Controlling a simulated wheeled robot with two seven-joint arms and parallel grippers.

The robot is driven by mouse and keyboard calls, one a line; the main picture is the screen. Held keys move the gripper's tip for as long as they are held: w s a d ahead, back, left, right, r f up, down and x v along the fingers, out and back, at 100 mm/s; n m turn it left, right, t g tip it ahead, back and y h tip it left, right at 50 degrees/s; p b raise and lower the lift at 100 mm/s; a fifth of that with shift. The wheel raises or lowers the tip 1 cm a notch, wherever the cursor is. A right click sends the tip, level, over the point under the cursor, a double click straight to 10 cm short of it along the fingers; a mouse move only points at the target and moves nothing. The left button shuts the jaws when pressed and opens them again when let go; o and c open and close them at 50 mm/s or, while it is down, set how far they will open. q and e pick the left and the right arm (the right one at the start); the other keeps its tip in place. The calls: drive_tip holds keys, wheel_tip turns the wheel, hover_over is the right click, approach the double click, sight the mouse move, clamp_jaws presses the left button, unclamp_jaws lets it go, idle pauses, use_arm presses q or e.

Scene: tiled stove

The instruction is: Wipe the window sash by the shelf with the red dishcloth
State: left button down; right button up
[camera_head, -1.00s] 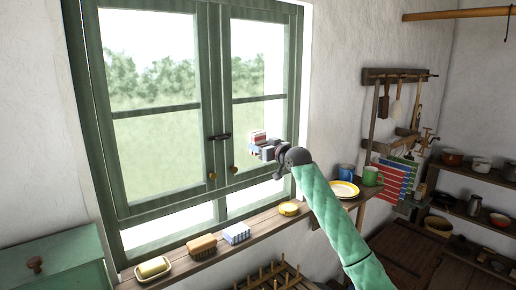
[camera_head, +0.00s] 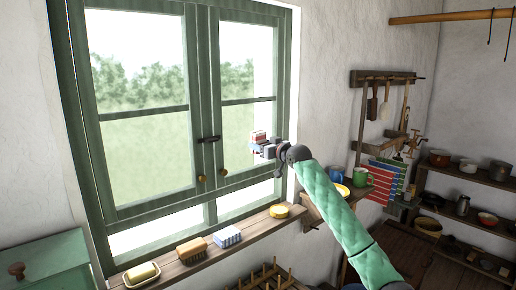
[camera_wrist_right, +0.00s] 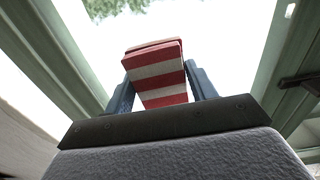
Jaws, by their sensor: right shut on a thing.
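My right gripper (camera_head: 262,146) is in front of the right window sash (camera_head: 217,133), at the lower right pane, near the sash's right edge. It is shut on a folded red-and-white striped dishcloth (camera_head: 258,136). In the right wrist view the dishcloth (camera_wrist_right: 158,75) stands out between the two dark fingers (camera_wrist_right: 160,88), with bright glass and green frame bars beyond. I cannot tell whether the cloth touches the sash. The shelf (camera_head: 318,206) is on the wall right of the window, partly behind my right arm. My left gripper is not in view.
The sill holds a yellow tin (camera_head: 279,211), a blue-and-white block (camera_head: 227,236), a brush (camera_head: 191,250) and a soap dish (camera_head: 142,274). Blue (camera_head: 337,173) and green mugs (camera_head: 362,178) stand on the shelf. Striped cloths (camera_head: 385,183) hang farther right.

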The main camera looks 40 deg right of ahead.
sight(237, 147)
drive_tip(key=shift+w+d, duration=0.1)
drive_tip(key=shift+d, duration=0.65)
drive_tip(key=shift+a+r, duration=0.1)
drive_tip(key=shift+s+a+p, duration=0.2)
drive_tip(key=shift+a+p, duration=0.45)
drive_tip(key=shift+a, duration=1.9)
drive_tip(key=shift+s+a+p, duration=0.2)
drive_tip(key=shift+a+p, duration=0.45)
drive_tip(key=shift+a, duration=1.9)
drive_tip(key=shift+s+a+f, duration=0.1)
drive_tip(key=shift+s+f, duration=0.1)
drive_tip(key=shift+s, duration=0.2)
drive_tip(key=shift+s+d+r, duration=0.1)
drive_tip(key=shift+s+d, duration=0.05)
drive_tip(key=shift+s, duration=1.15)
drive_tip(key=shift+s+d+r, duration=0.1)
drive_tip(key=shift+s+d, duration=0.05)
drive_tip(key=shift+s, duration=1.1)
drive_tip(key=shift+f+b, duration=0.1)
drive_tip(key=shift+b, duration=0.2)
